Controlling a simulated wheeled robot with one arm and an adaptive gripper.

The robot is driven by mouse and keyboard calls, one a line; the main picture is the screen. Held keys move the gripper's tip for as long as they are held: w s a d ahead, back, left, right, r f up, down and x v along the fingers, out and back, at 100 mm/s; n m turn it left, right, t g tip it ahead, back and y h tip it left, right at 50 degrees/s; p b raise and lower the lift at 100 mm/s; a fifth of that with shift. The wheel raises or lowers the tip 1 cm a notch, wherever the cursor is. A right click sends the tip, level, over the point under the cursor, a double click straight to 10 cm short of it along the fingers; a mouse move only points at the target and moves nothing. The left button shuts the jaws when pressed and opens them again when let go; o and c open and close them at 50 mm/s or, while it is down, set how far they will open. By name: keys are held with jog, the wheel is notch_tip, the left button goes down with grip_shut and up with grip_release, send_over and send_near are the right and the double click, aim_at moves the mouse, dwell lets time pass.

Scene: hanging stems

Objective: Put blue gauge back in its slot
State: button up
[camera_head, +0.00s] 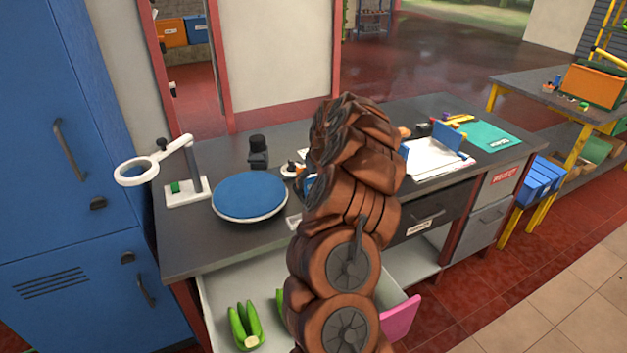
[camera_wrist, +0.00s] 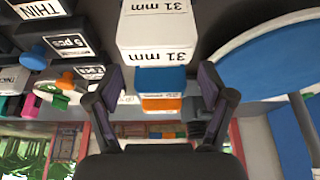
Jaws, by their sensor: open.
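My gripper (camera_wrist: 163,97) is open in the wrist view, its two dark fingers apart on either side of a blue block (camera_wrist: 160,80). The blue block may be the blue gauge. It lies against a white block (camera_wrist: 157,32) printed "31 mm" on two faces; I cannot tell whether they are joined. An orange piece (camera_wrist: 160,103) shows just below the blue one. No finger visibly touches the blue block. No slot is clearly visible.
A round blue-topped disc (camera_head: 249,195) and a white magnifier stand (camera_head: 188,190) are left of my arm. A white tray (camera_head: 432,157) with a blue plate is right of it. Black labelled blocks (camera_wrist: 62,42) fill the wrist view's left. An open drawer (camera_head: 216,300) holds green items.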

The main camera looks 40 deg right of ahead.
jog(key=shift+r, duration=0.1)
jog(key=v, duration=1.1)
jog(key=shift+s+r, duration=0.2)
jog(key=shift+r, duration=0.15)
jog(key=shift+a, duration=0.1)
jog(key=s+a+r+n+g+y, duration=0.1)
jog(key=s+a+r+n, duration=0.15)
jog(key=a, duration=1.25)
jog(key=s+a+r+n+g+y, duration=0.1)
jog(key=s+a+r, duration=0.2)
jog(key=a, duration=1.2)
jog(key=s+a+f+g, duration=0.1)
jog(key=s+a, duration=0.3)
jog(key=s, duration=0.5)
jog(key=s+a+f+g, duration=0.1)
jog(key=s+a, duration=0.3)
jog(key=s, duration=0.5)
jog(key=s+a+f+g, duration=0.2)
jog(key=s+a+f, duration=0.1)
jog(key=s, duration=0.7)
jog(key=shift+a+h, duration=0.3)
jog(key=shift+a, duration=0.25)
